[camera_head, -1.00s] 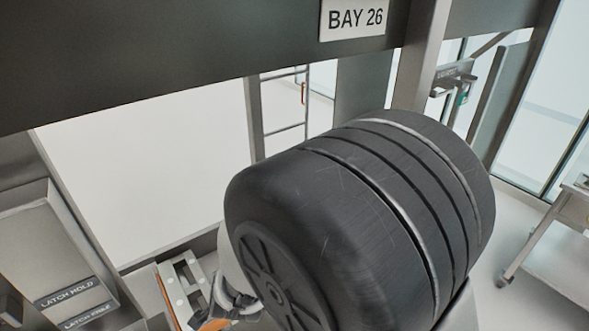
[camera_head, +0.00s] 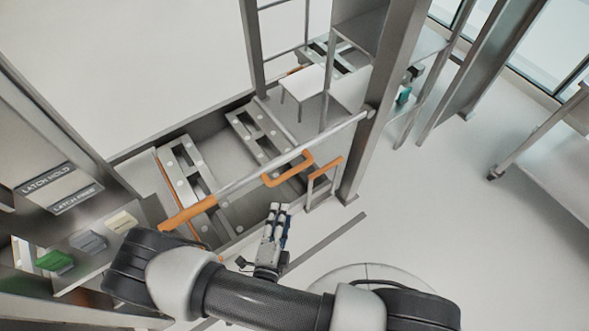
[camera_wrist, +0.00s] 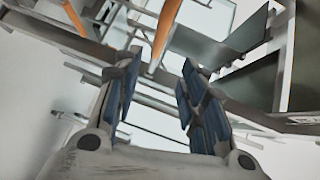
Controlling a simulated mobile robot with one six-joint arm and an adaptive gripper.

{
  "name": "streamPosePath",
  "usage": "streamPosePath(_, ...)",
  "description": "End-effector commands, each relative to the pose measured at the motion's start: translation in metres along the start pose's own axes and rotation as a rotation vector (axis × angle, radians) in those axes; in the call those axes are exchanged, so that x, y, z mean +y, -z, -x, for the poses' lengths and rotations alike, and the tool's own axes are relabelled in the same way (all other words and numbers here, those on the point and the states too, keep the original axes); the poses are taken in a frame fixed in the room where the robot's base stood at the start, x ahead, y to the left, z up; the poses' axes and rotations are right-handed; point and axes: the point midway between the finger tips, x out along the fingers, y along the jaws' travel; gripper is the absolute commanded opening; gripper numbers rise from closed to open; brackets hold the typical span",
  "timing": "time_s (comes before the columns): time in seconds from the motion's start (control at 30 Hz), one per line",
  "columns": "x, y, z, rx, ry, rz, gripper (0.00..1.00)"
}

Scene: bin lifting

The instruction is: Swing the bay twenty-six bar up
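A grey bar (camera_head: 243,180) lies across the front of the bay, slightly sloped in the head view. It has an orange grip (camera_head: 188,213) at its left end and an orange U-shaped handle (camera_head: 289,171) farther right. Its right end meets a grey post (camera_head: 388,95). My gripper (camera_head: 277,208) is just in front of and below the U-shaped handle, apart from it. In the wrist view my gripper (camera_wrist: 155,78) is open, with nothing between its fingers. An orange piece (camera_wrist: 166,32) shows beyond the fingertips; I cannot tell which handle it is.
Behind the bar are slotted grey plates (camera_head: 188,175). A small orange-topped frame (camera_head: 324,174) stands right of the handle. A panel labelled LATCH HOLD and LATCH FREE (camera_head: 50,190) and a green button (camera_head: 54,261) are at left. The floor at right (camera_head: 440,200) is mostly clear.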

Motion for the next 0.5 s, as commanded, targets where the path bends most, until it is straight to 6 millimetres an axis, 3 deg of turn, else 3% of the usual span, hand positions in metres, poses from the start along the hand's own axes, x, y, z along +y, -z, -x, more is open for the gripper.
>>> streamPosePath(0.17,0.001,0.002,-0.023,0.009,-0.003,-0.002,0.38)
streamPosePath(0.5,0.002,0.003,-0.088,0.010,-0.003,-0.004,0.38)
